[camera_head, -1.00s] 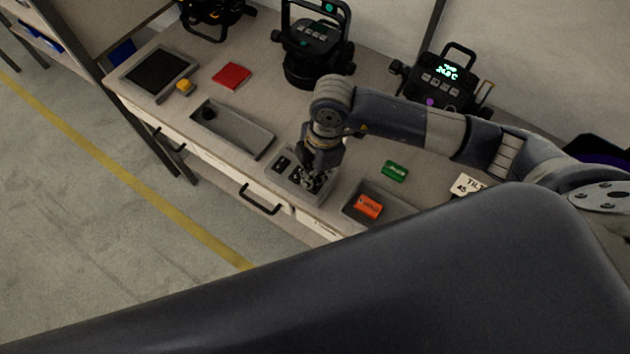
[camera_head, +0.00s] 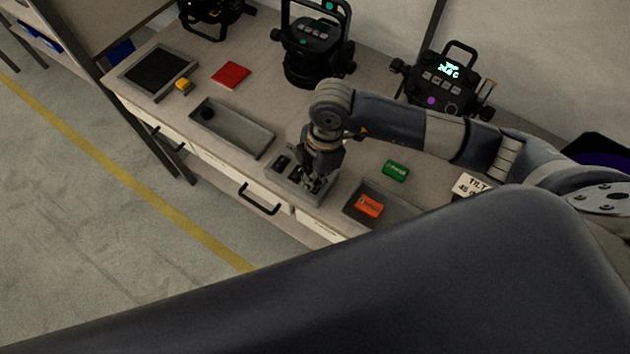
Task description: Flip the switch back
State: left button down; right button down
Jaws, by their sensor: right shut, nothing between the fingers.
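A grey switch box (camera_head: 290,186) with dark switches on its top sits near the bench's front edge. One dark switch (camera_head: 282,161) shows at its left end. My right gripper (camera_head: 312,183) points down at the right part of the box, its fingers shut with nothing between them. The fingers hide part of the box top, so I cannot tell which way the switch under them is tilted or whether they touch it. My left gripper is not in view.
A grey tray (camera_head: 243,139) lies left of the box; another tray (camera_head: 347,206) with an orange block (camera_head: 370,205) lies right. A green block (camera_head: 396,171) lies behind it. Black par cans (camera_head: 316,50) stand along the back, one with a lit display (camera_head: 449,70).

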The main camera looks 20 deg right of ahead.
jog(key=shift+f, duration=0.3)
jog(key=shift+s, duration=0.1)
notch_tip(320, 180, up, 7)
jog(key=p, duration=0.5)
jog(key=shift+r+p, duration=0.1)
jog(key=shift+p, duration=0.25)
dwell(0.4)
